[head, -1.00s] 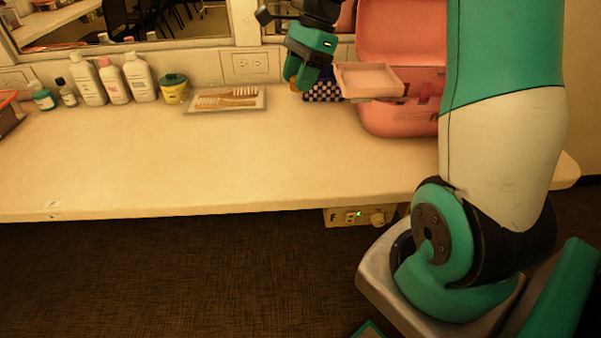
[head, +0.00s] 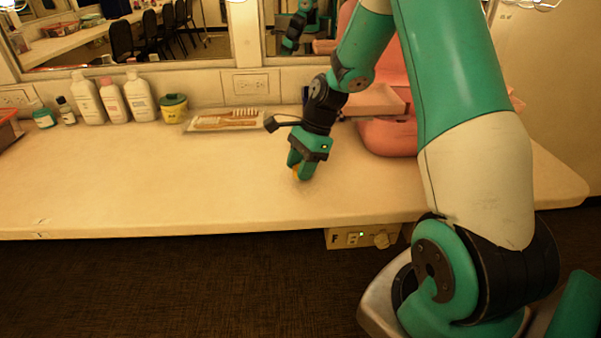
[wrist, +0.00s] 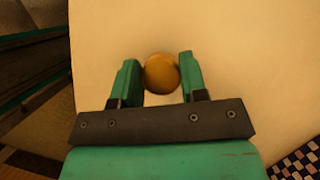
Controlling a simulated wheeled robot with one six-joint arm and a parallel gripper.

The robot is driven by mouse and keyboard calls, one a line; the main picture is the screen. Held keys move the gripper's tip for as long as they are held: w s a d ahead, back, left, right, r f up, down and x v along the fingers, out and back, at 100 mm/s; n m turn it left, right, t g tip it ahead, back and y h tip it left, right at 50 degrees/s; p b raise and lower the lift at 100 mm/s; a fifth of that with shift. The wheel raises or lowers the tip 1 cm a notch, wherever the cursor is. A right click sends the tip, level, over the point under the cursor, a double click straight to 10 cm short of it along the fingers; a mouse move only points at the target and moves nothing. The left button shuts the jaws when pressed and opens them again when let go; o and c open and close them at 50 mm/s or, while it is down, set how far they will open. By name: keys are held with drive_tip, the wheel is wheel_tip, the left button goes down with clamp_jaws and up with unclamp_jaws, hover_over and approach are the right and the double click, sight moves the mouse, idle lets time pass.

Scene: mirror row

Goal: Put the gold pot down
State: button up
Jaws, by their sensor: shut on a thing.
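The gold pot (wrist: 161,73) is a small round gold-brown thing between the two fingers of my gripper (wrist: 160,75) in the wrist view. My gripper is shut on it. In the head view my gripper (head: 300,174) points down over the cream counter (head: 170,185), in front of the pink case. Only a sliver of the pot (head: 296,171) shows there, beside the fingers. Whether the pot touches the counter cannot be told.
The pink case (head: 388,138) with its tray (head: 375,102) stands right of my gripper. A comb tray (head: 200,128), a yellow jar (head: 174,110) and several bottles (head: 112,102) line the back. A checked blue thing (wrist: 298,163) shows at the wrist view's corner.

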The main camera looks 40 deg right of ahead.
drive_tip(key=shift+f, duration=0.8)
drive_tip(key=shift+f, duration=0.1)
drive_tip(key=o, duration=0.9)
